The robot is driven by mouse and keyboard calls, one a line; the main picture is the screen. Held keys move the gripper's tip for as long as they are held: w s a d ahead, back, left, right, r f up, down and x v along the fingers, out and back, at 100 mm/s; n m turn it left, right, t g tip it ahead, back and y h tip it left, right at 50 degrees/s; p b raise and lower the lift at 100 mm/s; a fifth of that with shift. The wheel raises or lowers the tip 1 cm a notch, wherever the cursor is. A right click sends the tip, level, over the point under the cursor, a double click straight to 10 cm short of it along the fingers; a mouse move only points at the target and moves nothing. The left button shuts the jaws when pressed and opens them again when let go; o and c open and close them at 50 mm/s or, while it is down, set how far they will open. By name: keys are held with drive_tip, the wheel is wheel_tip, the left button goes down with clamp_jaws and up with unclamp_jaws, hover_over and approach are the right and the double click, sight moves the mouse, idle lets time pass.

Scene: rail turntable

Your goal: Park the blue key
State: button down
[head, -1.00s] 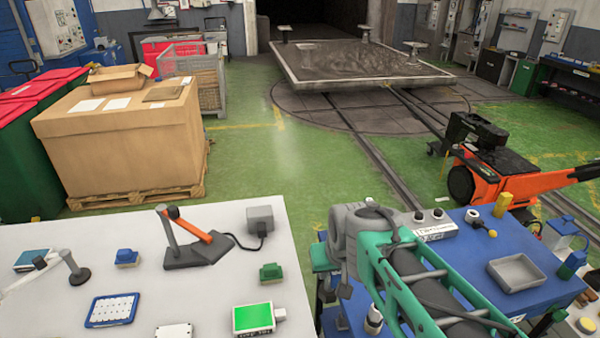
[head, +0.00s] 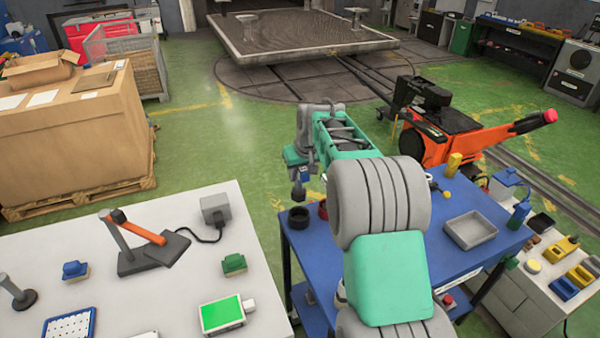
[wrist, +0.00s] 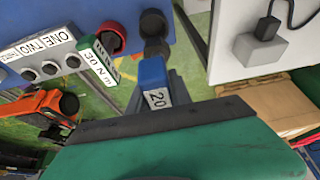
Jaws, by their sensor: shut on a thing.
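The blue key (wrist: 151,72), a blue block with a white label reading 20, is between the grey fingers of my gripper (wrist: 157,92) in the wrist view. My gripper is shut on it. In the head view my gripper (head: 298,188) hangs at the left edge of the blue table (head: 395,262), just above a dark round cup (head: 298,217). The key's lower end is hard to make out.
A red cup (wrist: 110,37) and a green block labelled 30 N m (wrist: 97,60) are beside the key. A box with ONE and TWO labels (wrist: 45,55) is further left. A grey tray (head: 470,231) is on the blue table. The white table (head: 180,300) stands left, across a gap.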

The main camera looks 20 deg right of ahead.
sight(300, 186)
drive_tip(key=shift+f+b, duration=0.35)
drive_tip(key=shift+b, duration=0.15)
drive_tip(key=shift+f+b, duration=1.65)
drive_tip(key=shift+f, duration=0.85)
drive_tip(key=shift+f+b, duration=1.9)
drive_tip(key=shift+f, duration=0.65)
drive_tip(key=c, duration=1.1)
unclamp_jaws()
drive_tip(key=shift+s, duration=0.1)
drive_tip(key=b+v, duration=0.1)
drive_tip(key=v, duration=0.6)
drive_tip(key=shift+s+r, duration=0.15)
drive_tip(key=shift+r, duration=0.25)
